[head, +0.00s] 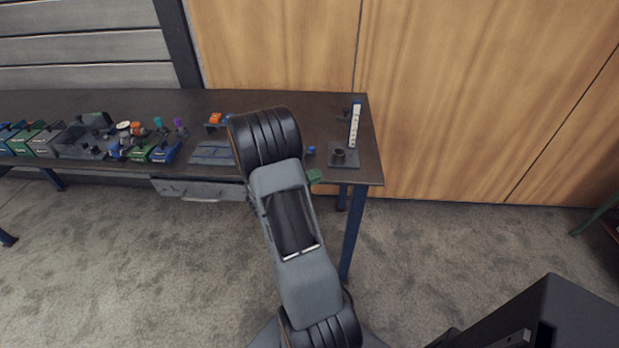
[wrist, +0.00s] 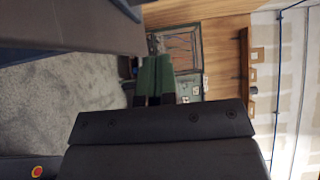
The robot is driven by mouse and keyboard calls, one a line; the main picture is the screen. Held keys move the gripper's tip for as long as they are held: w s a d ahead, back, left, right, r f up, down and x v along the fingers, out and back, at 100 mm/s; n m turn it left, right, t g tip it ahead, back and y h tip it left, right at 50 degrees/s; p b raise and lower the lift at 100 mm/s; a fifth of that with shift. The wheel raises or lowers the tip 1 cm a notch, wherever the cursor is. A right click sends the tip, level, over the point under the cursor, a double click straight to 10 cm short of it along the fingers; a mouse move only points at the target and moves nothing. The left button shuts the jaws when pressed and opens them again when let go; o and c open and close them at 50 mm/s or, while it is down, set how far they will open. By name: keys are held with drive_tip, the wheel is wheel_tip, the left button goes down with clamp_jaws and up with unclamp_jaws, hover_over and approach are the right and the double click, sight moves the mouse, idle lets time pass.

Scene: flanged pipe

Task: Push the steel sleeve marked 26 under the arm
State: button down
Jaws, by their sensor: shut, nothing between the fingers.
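A short dark round piece (head: 339,155) stands on a square grey plate (head: 352,162) near the right end of the workbench. I cannot read the number 26 on anything, so I cannot tell which piece is the steel sleeve. My gripper's green fingers (head: 314,176) show at the bench's front edge, left of the plate and apart from it. In the wrist view my gripper's green fingers (wrist: 154,78) lie side by side, shut and empty. My own arm hides part of the bench in the head view.
The dark workbench (head: 345,108) ends at the right. A white upright strip (head: 354,125) stands behind the plate, and a small blue piece (head: 311,150) lies left of it. Several bins and small parts (head: 130,150) crowd the bench's left. Carpet (head: 420,240) is open at the front right.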

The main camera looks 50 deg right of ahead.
sight(338, 156)
drive_tip(key=x, duration=0.6)
drive_tip(key=shift+d, duration=0.15)
drive_tip(key=shift+w+d, duration=0.65)
drive_tip(key=shift+d, duration=0.2)
drive_tip(key=shift+w+d, duration=0.4)
drive_tip(key=shift+d, duration=0.25)
